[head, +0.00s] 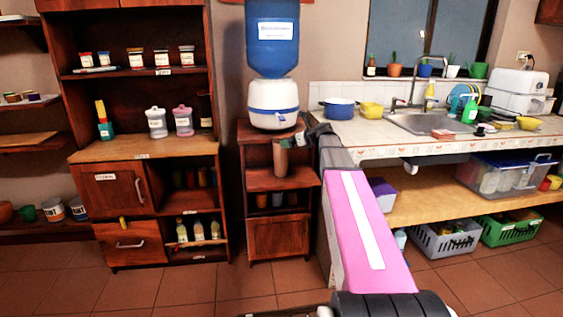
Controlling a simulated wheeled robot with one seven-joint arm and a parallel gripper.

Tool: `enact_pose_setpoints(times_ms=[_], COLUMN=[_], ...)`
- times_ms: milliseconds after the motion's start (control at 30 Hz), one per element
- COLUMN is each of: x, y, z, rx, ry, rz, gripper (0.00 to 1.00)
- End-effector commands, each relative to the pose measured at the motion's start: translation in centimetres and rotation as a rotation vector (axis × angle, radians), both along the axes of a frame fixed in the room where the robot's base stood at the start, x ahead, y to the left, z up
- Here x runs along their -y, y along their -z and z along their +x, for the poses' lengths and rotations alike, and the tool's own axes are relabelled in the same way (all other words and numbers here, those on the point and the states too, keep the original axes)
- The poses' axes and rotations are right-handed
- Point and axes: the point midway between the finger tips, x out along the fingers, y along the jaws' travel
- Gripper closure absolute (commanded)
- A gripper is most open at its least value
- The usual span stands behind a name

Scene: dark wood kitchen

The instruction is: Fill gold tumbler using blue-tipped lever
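The gold tumbler (281,160), brownish in this light, is upright in front of the wooden stand, below the water dispenser's tap. The water dispenser (272,96) has a white base with a blue band and a large blue bottle on top. A small blue-tipped lever (281,119) shows low on the front of its base. My gripper (290,139) is at the tumbler's upper part and appears shut on it; the fingers are small and hard to make out. I cannot see inside the tumbler or whether water is running.
The wooden stand (277,222) holds the dispenser, with cups on a lower shelf. A wooden cabinet (130,148) with jars stands left. At right, a tiled counter (365,131) carries a sink (428,121), a blue pot (339,108) and dishes. Floor is clear at left front.

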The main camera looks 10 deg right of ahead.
Motion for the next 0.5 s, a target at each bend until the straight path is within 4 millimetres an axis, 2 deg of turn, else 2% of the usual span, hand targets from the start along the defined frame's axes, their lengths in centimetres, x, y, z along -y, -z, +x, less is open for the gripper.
enact_pose_setpoints(times_ms=[267, 500], x=[-1.3, -3.3], y=[0.7, 2.0], z=[1.6, 4.0], rx=[0.001, 0.000], ry=[-0.001, -0.002], rz=[-0.002, -0.002], gripper=[0.00, 0.00])
